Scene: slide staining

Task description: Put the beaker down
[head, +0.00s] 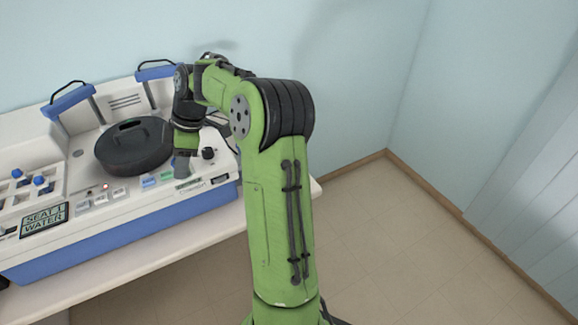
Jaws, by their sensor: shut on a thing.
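My gripper (183,168) points down over the right part of the white and blue staining machine (130,215), just right of its round dark lid. It is small in the head view, and its fingers look like one grey block, shut on the beaker. I cannot make out the beaker's outline; the fingers and wrist hide it or it is too small to tell. I cannot tell whether it touches the surface below.
A round black lid (133,146) sits on the machine beside my gripper. Coloured buttons and a black knob (208,153) are close by. Blue-topped items (38,180) and a "SEAT 1 WATER" label (44,219) are at left. The white table (150,258) has a narrow bare front strip.

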